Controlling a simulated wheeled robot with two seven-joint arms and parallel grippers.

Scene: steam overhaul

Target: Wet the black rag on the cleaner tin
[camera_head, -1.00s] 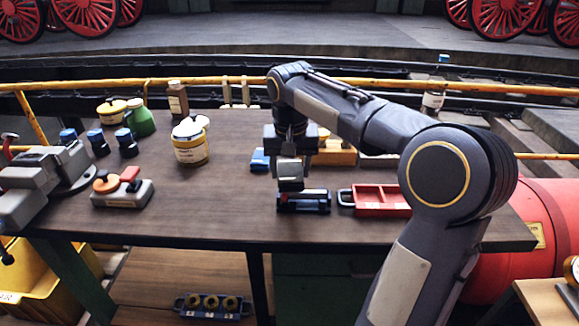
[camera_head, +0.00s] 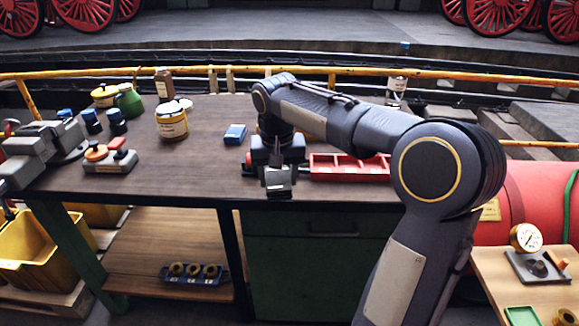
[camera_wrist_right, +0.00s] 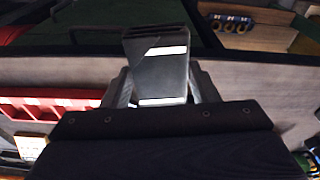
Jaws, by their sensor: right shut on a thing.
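My right gripper (camera_head: 279,180) is over the front edge of the workbench, pointing down. It also shows in the right wrist view (camera_wrist_right: 160,85), its fingers shut on a dark flat piece (camera_wrist_right: 158,72) that I take to be the black rag. The piece has pale bands across it. The cleaner tin seems to be the yellow-and-white tin (camera_head: 172,124) with pale round shapes at its top. It stands upright on the bench, left of and behind the gripper, well apart from it. My left gripper is out of view.
A blue block (camera_head: 235,134) lies between tin and gripper. A red tray (camera_head: 350,168) lies right of the gripper, partly behind my right arm. A grey block with orange and red parts (camera_head: 110,160) is at left. Blue-capped jars, a green can (camera_head: 129,101) and a brown bottle (camera_head: 164,84) stand behind.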

